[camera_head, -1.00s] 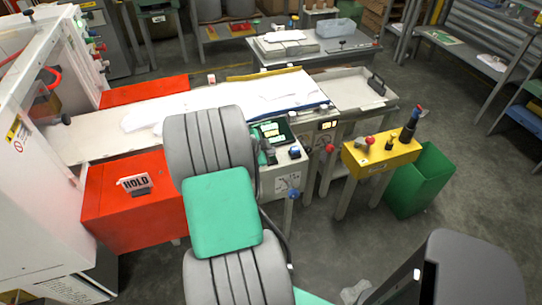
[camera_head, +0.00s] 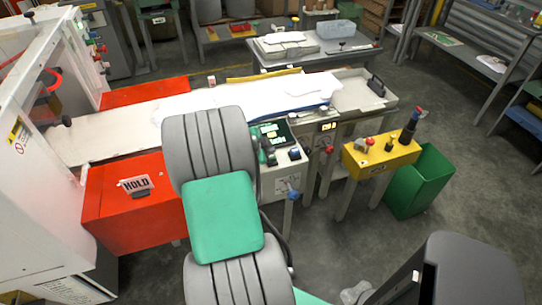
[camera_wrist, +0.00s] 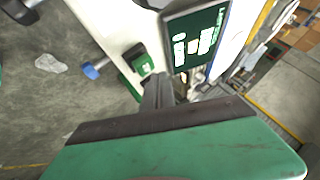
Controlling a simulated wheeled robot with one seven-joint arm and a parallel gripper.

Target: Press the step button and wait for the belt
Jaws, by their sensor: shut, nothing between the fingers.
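The control panel (camera_head: 283,178) stands at the near side of the belt, pale with a dark green-lit screen (camera_wrist: 196,38) and small knobs. My gripper (camera_wrist: 158,84) is shut and empty, with its fingertips down at the panel, just beside a green block with a white label (camera_wrist: 140,63). I cannot tell whether they touch it or which control is the step button. In the head view my gripper (camera_head: 267,152) is partly hidden behind my arm. The belt (camera_head: 105,135) is bare at its left, and white film (camera_head: 250,95) lies on its right part.
A yellow stand with knobs (camera_head: 378,158) and a green bin (camera_head: 420,180) are at the right. A pale tray (camera_head: 350,92) adjoins the belt's right end. A blue knob (camera_wrist: 92,71) projects from the panel.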

